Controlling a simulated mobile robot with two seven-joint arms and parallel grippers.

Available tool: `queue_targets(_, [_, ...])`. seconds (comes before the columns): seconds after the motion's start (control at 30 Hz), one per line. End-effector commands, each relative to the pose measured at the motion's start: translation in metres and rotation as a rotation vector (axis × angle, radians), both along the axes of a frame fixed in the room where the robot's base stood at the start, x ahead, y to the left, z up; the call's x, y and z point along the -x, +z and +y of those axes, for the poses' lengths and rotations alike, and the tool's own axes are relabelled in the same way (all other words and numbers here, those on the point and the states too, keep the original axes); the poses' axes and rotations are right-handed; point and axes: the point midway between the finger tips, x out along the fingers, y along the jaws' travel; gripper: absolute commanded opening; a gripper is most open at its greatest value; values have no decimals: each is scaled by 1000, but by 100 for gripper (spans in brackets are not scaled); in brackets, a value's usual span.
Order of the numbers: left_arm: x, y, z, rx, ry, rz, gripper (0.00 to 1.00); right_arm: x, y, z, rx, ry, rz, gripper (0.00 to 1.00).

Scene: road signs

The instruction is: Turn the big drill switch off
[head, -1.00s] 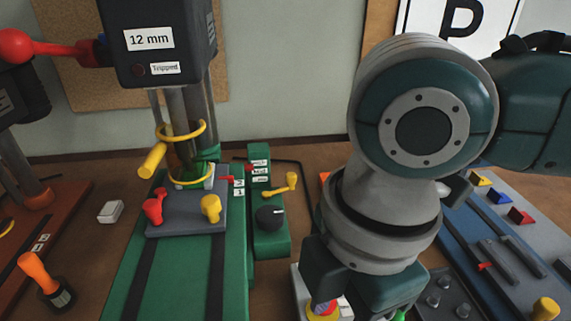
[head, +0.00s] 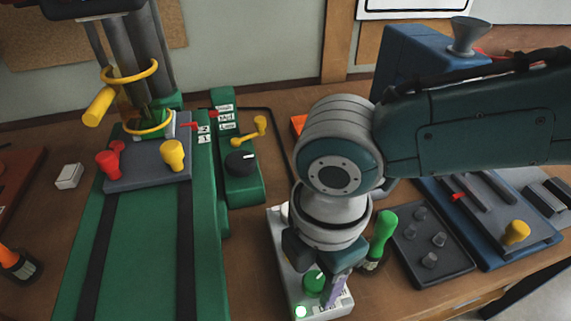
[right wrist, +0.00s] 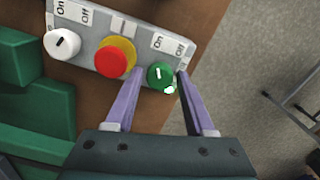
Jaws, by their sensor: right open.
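A light grey control box (head: 281,262) stands on the bench right of the big green drill (head: 140,255). In the right wrist view the box (right wrist: 90,22) carries a white knob (right wrist: 62,44), a red button (right wrist: 111,62) on a yellow ring, and a green knob (right wrist: 153,83). Both knobs have On and Off labels. The green knob's white mark points roughly toward On, and a lamp (right wrist: 169,90) beside it glows. The green knob also shows in the head view (head: 313,282). My right gripper (right wrist: 160,73) is open, its purple fingers on either side of the green knob; contact is unclear.
A green-handled screwdriver (head: 383,235) stands right of the box, near a dark tray (head: 432,240) of small grey parts. A black dial (head: 240,162) and yellow lever (head: 250,133) are on the drill's side. The floor lies beyond the bench edge.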

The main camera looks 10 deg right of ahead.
Motion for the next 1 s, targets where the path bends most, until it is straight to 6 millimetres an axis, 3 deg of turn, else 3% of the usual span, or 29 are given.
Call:
queue_targets(0.17, [0,0,0,0,0,0,50,0,0,0,0,0,0,53])
queue_targets(0.63, [0,0,0,0,0,-1,50,0,0,0,0,0,1,0])
queue_targets(1.0, [0,2,0,0,0,-1,50,1,1,0,0,-22,2,0])
